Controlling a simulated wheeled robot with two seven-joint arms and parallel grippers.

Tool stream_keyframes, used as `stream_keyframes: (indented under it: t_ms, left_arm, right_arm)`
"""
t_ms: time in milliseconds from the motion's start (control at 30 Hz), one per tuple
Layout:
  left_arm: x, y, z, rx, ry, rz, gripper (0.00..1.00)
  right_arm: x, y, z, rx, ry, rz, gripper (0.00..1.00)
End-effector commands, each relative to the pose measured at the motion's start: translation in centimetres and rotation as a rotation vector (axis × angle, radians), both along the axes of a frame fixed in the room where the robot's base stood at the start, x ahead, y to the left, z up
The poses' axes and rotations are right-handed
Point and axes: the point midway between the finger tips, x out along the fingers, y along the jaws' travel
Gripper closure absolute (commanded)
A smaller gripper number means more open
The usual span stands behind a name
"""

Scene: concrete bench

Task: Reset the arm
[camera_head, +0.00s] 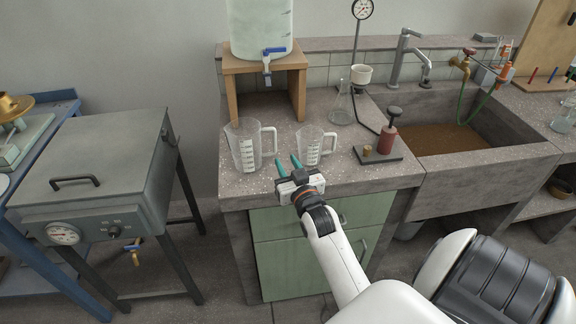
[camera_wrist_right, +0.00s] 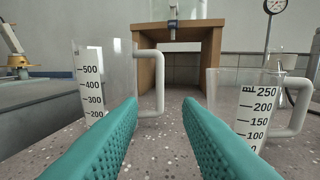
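My right gripper (camera_head: 288,164) is at the front edge of the concrete bench (camera_head: 330,183). Its two teal fingers are apart with nothing between them, as the right wrist view (camera_wrist_right: 160,125) also shows. A large clear measuring jug (camera_head: 245,148) with a white handle stands upright to the left of the fingers. A smaller measuring jug (camera_head: 311,147) stands upright to their right. In the right wrist view, the large jug (camera_wrist_right: 105,75) is at left and the small jug (camera_wrist_right: 238,105) at right, both apart from the fingers. My left gripper does not show.
A wooden stand (camera_head: 240,95) holds a clear water tank (camera_head: 259,28) with a blue-handled tap behind the jugs. A red hand pump (camera_head: 387,138), a flask (camera_head: 341,109) and a sink (camera_head: 440,140) lie to the right. A grey metal oven (camera_head: 95,165) stands left of the bench.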

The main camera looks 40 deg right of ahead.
Motion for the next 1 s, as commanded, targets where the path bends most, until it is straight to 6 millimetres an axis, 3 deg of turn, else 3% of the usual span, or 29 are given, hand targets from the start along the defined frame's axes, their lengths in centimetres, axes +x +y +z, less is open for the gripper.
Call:
stream_keyframes:
  t_ms: [667, 767, 833, 1000]
  left_arm:
    - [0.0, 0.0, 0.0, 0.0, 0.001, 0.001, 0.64]
    - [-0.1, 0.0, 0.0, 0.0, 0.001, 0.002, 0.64]
    - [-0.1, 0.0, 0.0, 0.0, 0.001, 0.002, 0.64]
    - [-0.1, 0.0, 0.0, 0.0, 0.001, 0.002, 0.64]
  right_arm:
    - [-0.4, 0.7, -0.5, 0.004, 0.035, 0.012, 0.69]
    - [-1.4, 2.7, -2.2, 0.017, 0.149, 0.051, 0.69]
    - [-2.9, 5.1, -4.0, 0.033, 0.279, 0.095, 0.69]
    - [-9.0, 11.3, -8.3, 0.063, 0.641, 0.212, 0.69]
